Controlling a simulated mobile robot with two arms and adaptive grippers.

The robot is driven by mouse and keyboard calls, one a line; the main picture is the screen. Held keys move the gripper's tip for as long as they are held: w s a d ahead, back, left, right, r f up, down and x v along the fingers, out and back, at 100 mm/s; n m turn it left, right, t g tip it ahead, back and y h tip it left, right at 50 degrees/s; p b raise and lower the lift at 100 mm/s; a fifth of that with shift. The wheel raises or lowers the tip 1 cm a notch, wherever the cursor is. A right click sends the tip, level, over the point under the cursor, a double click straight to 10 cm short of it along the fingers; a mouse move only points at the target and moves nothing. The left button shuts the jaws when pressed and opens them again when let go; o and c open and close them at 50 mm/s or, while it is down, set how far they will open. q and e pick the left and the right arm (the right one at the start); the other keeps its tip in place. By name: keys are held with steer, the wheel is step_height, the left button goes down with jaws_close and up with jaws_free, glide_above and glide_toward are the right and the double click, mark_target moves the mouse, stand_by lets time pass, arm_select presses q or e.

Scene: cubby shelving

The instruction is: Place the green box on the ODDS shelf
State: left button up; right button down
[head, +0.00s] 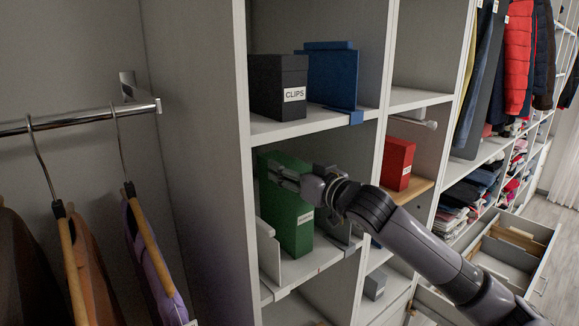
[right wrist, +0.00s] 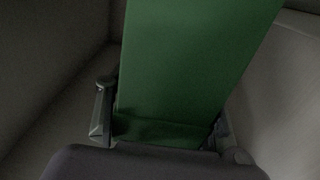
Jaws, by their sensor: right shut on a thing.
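The green box (head: 292,222) stands upright in the cubby below the CLIPS cubby, with a small white label too small to read. My right gripper (head: 290,180) is at the upper part of the box and shut on it. In the right wrist view the green box (right wrist: 190,70) fills the middle, with a finger (right wrist: 101,112) along its left side and part of another at its lower right. No label reading ODDS is legible. My left gripper is not in view.
A black CLIPS box (head: 276,85) and a blue holder (head: 331,75) stand on the shelf above. A red box (head: 397,163) is in the cubby to the right. Hanging clothes (head: 85,265) are at left; an open drawer (head: 505,250) is at right.

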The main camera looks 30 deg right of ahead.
steer(key=shift+r, duration=0.1)
steer(key=c, duration=0.8)
jaws_free()
steer(key=shift+o, duration=0.2)
steer(key=s+b, duration=0.5)
steer(key=s, duration=0.7)
steer(key=shift+d+b, duration=0.4)
steer(key=shift+d, duration=0.05)
